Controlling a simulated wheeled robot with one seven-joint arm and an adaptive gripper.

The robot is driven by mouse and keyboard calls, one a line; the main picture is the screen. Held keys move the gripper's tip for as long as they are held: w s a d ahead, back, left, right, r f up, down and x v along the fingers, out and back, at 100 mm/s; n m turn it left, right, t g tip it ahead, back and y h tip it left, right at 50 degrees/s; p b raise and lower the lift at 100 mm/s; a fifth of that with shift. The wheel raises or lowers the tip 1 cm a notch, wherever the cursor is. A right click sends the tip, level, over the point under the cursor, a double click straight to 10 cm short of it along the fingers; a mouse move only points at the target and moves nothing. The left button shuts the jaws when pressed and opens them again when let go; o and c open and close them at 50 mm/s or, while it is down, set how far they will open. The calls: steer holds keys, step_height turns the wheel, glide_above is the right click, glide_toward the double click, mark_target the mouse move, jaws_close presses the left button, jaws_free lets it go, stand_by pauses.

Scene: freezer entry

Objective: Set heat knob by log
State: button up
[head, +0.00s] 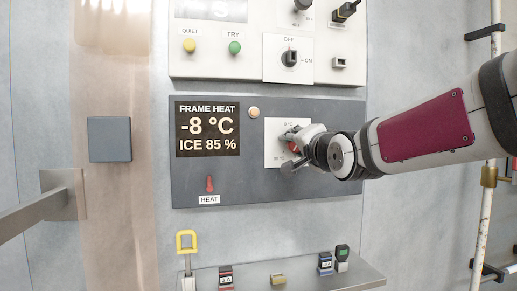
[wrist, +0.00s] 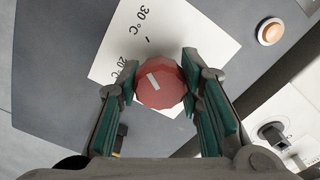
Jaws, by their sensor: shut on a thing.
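The red faceted heat knob (wrist: 160,90) sits on a white dial plate (wrist: 190,30) and fills the gap between my fingertips. A short white mark on its face points toward the plate's lettering, where "30 °C" and "20 °C" can be read. My gripper (wrist: 158,84) is shut on the knob, one green-padded finger on each side. In the head view my gripper (head: 291,149) covers most of the knob and part of the dial plate (head: 272,128). The display (head: 208,129) reads "FRAME HEAT -8 °C ICE 85 %". No log is readable in these views.
A round tan button (head: 253,112) sits beside the display. Above is a white panel (head: 215,61) with yellow and green buttons and switches. Below, a shelf (head: 300,280) holds several small padlock-like items. A metal handle (head: 40,205) sticks out at left; a pipe stands at right.

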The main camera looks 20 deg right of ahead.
stand_by(0.3)
steer(key=o, duration=1.2)
steer(key=shift+c, duration=0.2)
steer(key=shift+s, duration=0.15)
steer(key=s+a, duration=0.2)
steer(key=s, duration=0.9)
steer(key=shift+s+a, duration=0.2)
steer(key=shift+s, duration=0.05)
steer(key=s+a+f+n+g+y+p, duration=0.3)
steer(key=s+a+f+n+g+p, duration=0.3)
steer(key=a+f, duration=0.25)
steer(key=s+a+f+n+g+p, duration=0.1)
steer(key=s+a+f+n+g, duration=0.1)
steer(key=s, duration=0.6)
steer(key=s+a+f+n+g+p, duration=0.1)
steer(key=s+a+f+n+g, duration=0.2)
steer(key=s+f+n+g, duration=0.2)
step_height(320, 180, down, 2)
steer(key=s, duration=0.2)
steer(key=shift+s+n+p, duration=0.35)
steer(key=shift+s+n, duration=0.05)
